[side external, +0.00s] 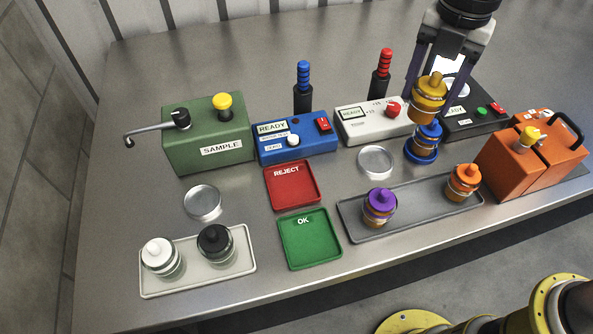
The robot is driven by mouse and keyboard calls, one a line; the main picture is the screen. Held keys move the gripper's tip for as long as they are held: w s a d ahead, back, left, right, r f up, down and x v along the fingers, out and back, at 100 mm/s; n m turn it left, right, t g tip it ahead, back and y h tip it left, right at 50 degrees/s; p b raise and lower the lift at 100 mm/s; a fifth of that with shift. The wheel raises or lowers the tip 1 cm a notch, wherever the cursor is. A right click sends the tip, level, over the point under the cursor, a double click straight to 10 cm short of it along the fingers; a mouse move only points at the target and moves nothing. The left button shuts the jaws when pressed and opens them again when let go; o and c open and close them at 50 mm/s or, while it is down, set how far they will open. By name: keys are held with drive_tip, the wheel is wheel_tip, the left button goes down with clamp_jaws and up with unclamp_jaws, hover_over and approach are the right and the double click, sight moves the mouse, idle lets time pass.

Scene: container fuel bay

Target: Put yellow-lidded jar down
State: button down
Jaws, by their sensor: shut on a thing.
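The yellow-lidded jar (429,105) is held between the fingers of my gripper (431,90) at the upper right. My gripper points down and is shut on it. The jar is upright and looks raised above the table. A blue-lidded jar (428,134) appears just below it in the picture, standing on a blue round base (420,159). I cannot tell the gap between the two jars from this single view.
A grey tray (413,211) holds purple-lidded (380,205) and orange-lidded (463,181) jars. A pale tray (203,281) holds white-lidded and black-lidded jars. Red REJECT (292,188) and green OK (310,242) trays are empty. Instrument boxes line the back; an orange case (510,165) stands right.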

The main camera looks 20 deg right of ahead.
drive_tip(key=s+a+f+n, duration=0.1)
drive_tip(key=s+a+n, duration=0.2)
drive_tip(key=s+a, duration=0.55)
hover_over(291, 185)
drive_tip(key=shift+n, duration=0.3)
wheel_tip(291, 185, down, 10)
drive_tip(key=shift+f, duration=1.6)
drive_tip(key=shift+f, duration=0.2)
drive_tip(key=shift+c, duration=0.7)
unclamp_jaws()
drive_tip(key=shift+r, duration=0.1)
